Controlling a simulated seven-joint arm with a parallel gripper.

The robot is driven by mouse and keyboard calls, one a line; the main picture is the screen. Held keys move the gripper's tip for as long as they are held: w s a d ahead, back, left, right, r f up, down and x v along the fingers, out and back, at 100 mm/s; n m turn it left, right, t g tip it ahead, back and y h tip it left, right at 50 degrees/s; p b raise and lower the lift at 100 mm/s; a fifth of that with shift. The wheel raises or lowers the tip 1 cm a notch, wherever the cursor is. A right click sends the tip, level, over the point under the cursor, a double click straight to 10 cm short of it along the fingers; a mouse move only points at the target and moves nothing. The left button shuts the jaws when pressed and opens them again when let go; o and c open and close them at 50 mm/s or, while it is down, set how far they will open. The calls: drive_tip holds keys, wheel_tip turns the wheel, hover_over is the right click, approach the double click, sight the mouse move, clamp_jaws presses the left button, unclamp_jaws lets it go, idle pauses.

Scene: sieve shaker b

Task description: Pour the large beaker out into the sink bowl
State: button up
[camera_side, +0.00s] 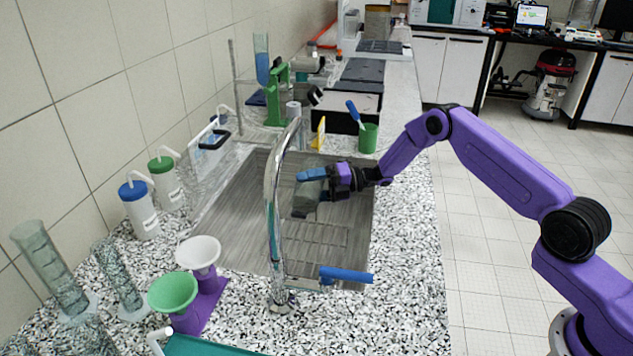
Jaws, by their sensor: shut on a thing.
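The large beaker (306,203) is a greyish see-through glass, small in this view. My gripper (314,176) is shut on it and holds it over the sink bowl (235,225), near the bowl's right side. The beaker looks tilted, with its lower end toward the lower left. The gripper hides part of it, and I cannot tell whether liquid is in it or running out. The sink bowl is a grey metal basin set in the speckled counter.
A green cup with a brush (368,138) stands behind my gripper. White and green funnels (173,292), wash bottles (139,210) and glass cylinders (50,268) line the left.

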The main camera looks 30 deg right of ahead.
drive_tip(key=shift+w+d, duration=0.1)
drive_tip(key=shift+d, duration=0.05)
drive_tip(key=shift+w+d+r+m+y, duration=0.2)
drive_tip(key=shift+r+m+y, duration=0.15)
drive_tip(key=shift+r+m, duration=0.35)
drive_tip(key=shift+w+d+r+m+y, duration=0.15)
drive_tip(key=shift+r+m+y, duration=0.25)
drive_tip(key=shift+m, duration=0.6)
idle(1.3)
